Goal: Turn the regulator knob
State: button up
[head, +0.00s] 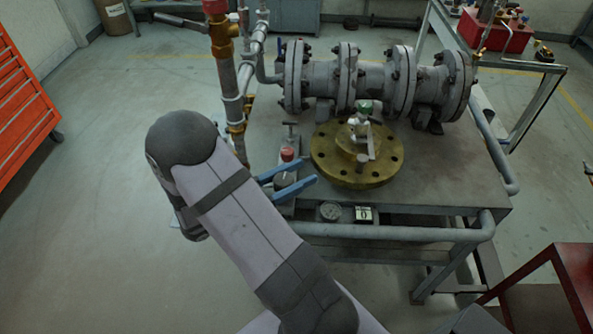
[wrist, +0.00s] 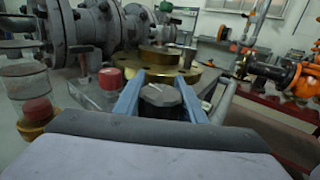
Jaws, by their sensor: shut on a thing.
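The regulator knob (wrist: 160,96) is a dark, faceted round knob with a flat grey top. It sits between the two blue fingers of my gripper (wrist: 159,79) in the wrist view. My gripper is shut on it, one finger along each side. In the head view my gripper (head: 299,173) reaches in from the left, low at the near left part of the bench. There the knob (head: 286,181) is partly hidden by the fingers. The lower part of the knob and its mount are hidden in the wrist view.
A red-capped fitting (head: 287,154) stands just behind my gripper. A brass flange (head: 345,172) is to its right, and a round gauge (head: 330,211) is in front. A vertical pipe (head: 228,85) rises at the left. A large flanged valve pipe (head: 375,85) lies along the back.

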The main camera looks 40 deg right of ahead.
jog(key=shift+s+m+g, duration=0.2)
jog(key=shift+m+g, duration=0.5)
jog(key=shift+g, duration=0.4)
jog(key=o, duration=1.1)
jog(key=shift+c, duration=0.2)
jog(key=shift+a, duration=0.1)
jog(key=v, duration=0.7)
jog(key=shift+a+r+b, duration=0.15)
jog(key=shift+b, duration=0.25)
